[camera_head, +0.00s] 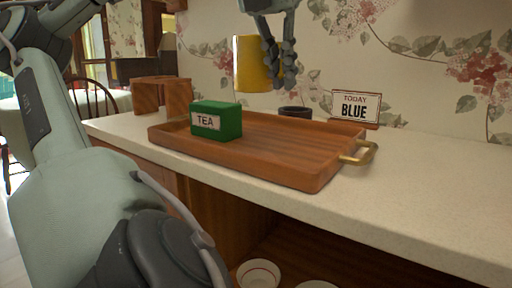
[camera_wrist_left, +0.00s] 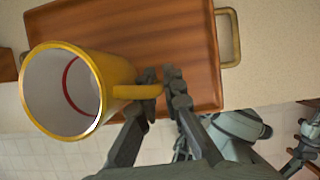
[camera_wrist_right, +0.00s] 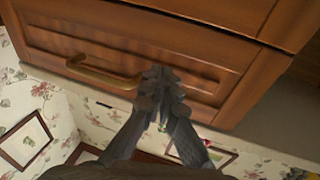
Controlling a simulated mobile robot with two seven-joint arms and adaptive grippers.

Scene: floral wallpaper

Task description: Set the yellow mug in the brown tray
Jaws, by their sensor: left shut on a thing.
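The yellow mug (camera_head: 255,65) hangs in the air above the back part of the brown tray (camera_head: 270,165). My left gripper (camera_head: 281,80) is shut on the mug's handle. In the left wrist view, the mug (camera_wrist_left: 108,70) shows its white inside with a red ring, and its handle lies between the fingertips (camera_wrist_left: 160,88). The tray (camera_wrist_left: 185,40) lies below it. A green TEA box (camera_head: 216,121) stands at the tray's left end; the right half is bare. My right gripper (camera_wrist_right: 160,90) looks shut and empty in front of a wooden cabinet.
A dark round object (camera_head: 295,111) and a TODAY BLUE sign (camera_head: 356,106) stand behind the tray near the wall. A wooden stand (camera_head: 163,96) is at the left. A brass tray handle (camera_head: 358,154) juts out right. The counter (camera_head: 450,180) is clear at right.

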